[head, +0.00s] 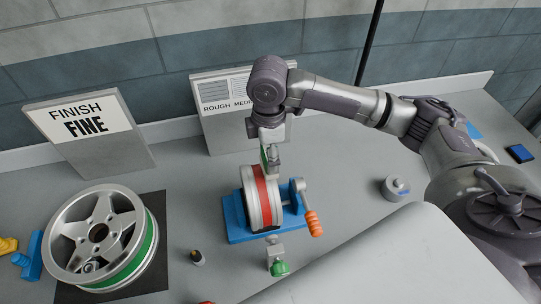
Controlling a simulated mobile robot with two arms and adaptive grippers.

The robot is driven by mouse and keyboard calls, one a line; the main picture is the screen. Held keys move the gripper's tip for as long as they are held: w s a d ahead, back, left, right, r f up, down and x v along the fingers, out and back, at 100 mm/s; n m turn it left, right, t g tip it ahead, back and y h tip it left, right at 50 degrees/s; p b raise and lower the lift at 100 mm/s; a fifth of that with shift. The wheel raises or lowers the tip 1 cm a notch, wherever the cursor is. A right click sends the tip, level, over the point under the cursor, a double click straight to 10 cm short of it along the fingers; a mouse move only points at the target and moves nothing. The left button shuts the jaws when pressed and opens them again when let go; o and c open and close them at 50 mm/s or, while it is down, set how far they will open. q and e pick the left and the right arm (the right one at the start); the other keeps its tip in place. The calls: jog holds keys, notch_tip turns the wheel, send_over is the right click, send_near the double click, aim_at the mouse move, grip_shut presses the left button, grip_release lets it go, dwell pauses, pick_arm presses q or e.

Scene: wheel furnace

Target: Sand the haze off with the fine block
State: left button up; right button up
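A small silver wheel with a red band (262,198) stands upright in a blue stand (236,230) with an orange-handled crank (313,222). My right gripper (272,165) points down at the wheel's top edge, touching or just above it. A sliver of green shows at its fingers; I cannot tell whether it is a held block. A sign (88,127) reads "FINISH FINE". A blue block (519,153) lies at the far right; its grade cannot be read. Haze on the wheel cannot be made out. My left gripper is not in view.
A larger spoked wheel with a green band (95,235) lies on a dark mat (152,280). A "ROUGH MEDI..." board (220,128) stands behind the stand. A small dark-topped item (197,257), a green knob (279,268) and a round grey weight-like object (395,188) are nearby.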

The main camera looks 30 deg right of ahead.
jog(key=shift+s+a+r+p, duration=0.1)
jog(key=shift+s+p, duration=0.4)
jog(key=shift+p, duration=0.1)
jog(key=shift+s+a+p, duration=0.2)
jog(key=shift+s+p, duration=0.4)
jog(key=shift+s, duration=0.2)
jog(key=shift+s+a+p, duration=0.2)
jog(key=shift+s+p, duration=0.4)
jog(key=shift+s, duration=0.2)
jog(key=shift+w+d+p, duration=0.25)
jog(key=shift+w+p, duration=0.05)
jog(key=shift+w, duration=0.75)
jog(key=shift+w+d+p, duration=0.25)
jog(key=shift+w, duration=0.8)
jog(key=shift+s, duration=0.1)
